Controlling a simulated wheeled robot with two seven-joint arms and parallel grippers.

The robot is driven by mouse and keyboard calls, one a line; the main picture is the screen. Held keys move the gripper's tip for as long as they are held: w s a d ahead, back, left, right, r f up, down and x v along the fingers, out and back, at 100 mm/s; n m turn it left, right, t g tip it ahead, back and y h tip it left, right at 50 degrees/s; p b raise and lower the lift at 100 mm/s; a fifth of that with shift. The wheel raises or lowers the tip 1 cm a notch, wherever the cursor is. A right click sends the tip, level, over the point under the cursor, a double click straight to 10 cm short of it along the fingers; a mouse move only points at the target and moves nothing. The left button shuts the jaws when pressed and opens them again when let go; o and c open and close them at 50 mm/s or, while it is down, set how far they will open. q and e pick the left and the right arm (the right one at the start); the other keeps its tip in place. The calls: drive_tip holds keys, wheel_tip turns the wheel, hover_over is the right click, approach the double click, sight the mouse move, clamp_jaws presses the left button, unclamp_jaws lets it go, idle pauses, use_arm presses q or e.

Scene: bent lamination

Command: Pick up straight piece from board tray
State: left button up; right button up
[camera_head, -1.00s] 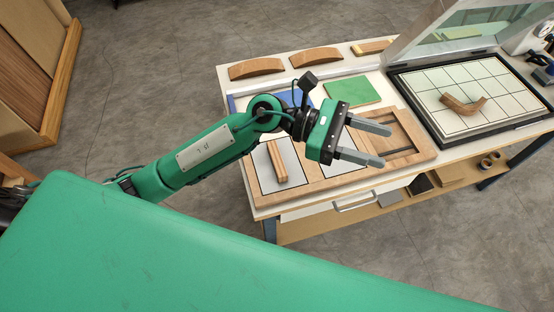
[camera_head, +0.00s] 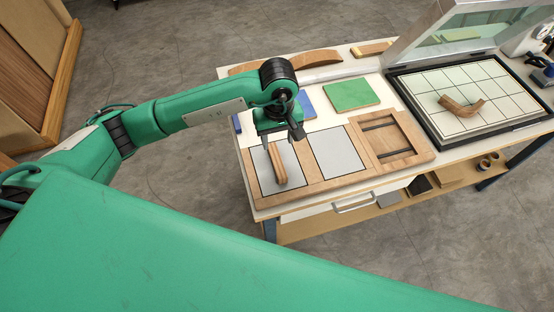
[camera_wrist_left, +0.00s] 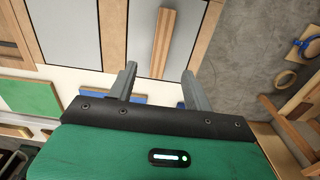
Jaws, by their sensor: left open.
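The straight wooden piece (camera_head: 278,164) lies on the grey left panel of the wooden board tray (camera_head: 318,182). My left gripper (camera_head: 276,142) is over the far end of the piece, pointing down. In the left wrist view the straight piece (camera_wrist_left: 162,42) lies ahead of the open fingers of my left gripper (camera_wrist_left: 156,82), in line with the gap between them and apart from both. The gripper holds nothing. My right gripper is not in view.
A bent wooden piece (camera_head: 462,105) lies on the gridded mat (camera_head: 480,82) under a raised clear lid at right. A green square (camera_head: 350,94) lies behind the tray. Curved wooden blocks (camera_head: 318,57) line the back edge. The tray's middle panel (camera_head: 340,152) is bare.

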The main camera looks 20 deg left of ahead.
use_arm(q)
hover_over(277, 160)
wheel_tip(277, 160, down, 4)
drive_tip(key=shift+d+f+p, duration=0.1)
drive_tip(key=shift+d+p, duration=0.05)
drive_tip(key=shift+p, duration=0.3)
wheel_tip(277, 160, down, 4)
drive_tip(key=p, duration=0.3)
drive_tip(key=shift+f, duration=0.65)
drive_tip(key=c, duration=1.1)
